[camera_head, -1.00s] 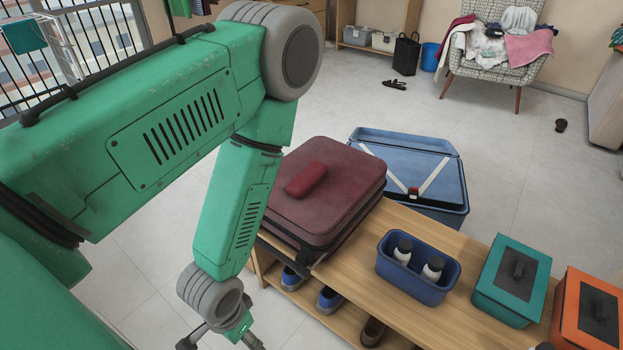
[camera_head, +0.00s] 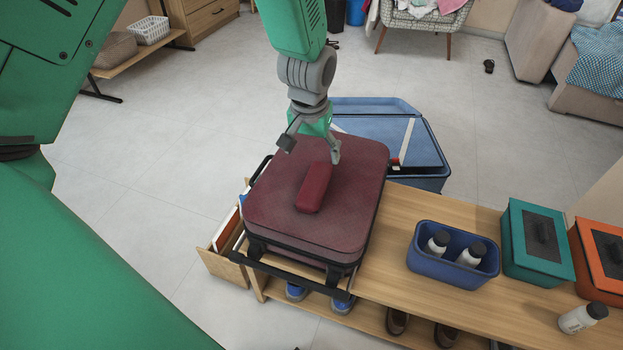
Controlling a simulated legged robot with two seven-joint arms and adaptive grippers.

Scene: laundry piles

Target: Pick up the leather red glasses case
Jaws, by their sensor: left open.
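The red glasses case (camera_head: 313,187) lies on top of the dark red suitcase (camera_head: 270,205), near the middle of its lid. My left gripper (camera_head: 312,153) is open, with its fingers pointing down over the far part of the suitcase. One finger is left of the case's far end and the other is right of it. The fingertips look close to the case, but I cannot tell whether they touch it. Nothing is held. My right gripper is not in view.
The suitcase lies on a wooden bench (camera_head: 388,250). To the right are a blue basket (camera_head: 440,268) with white bottles, a teal box (camera_head: 538,245), an orange box (camera_head: 605,260) and a loose bottle (camera_head: 583,318).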

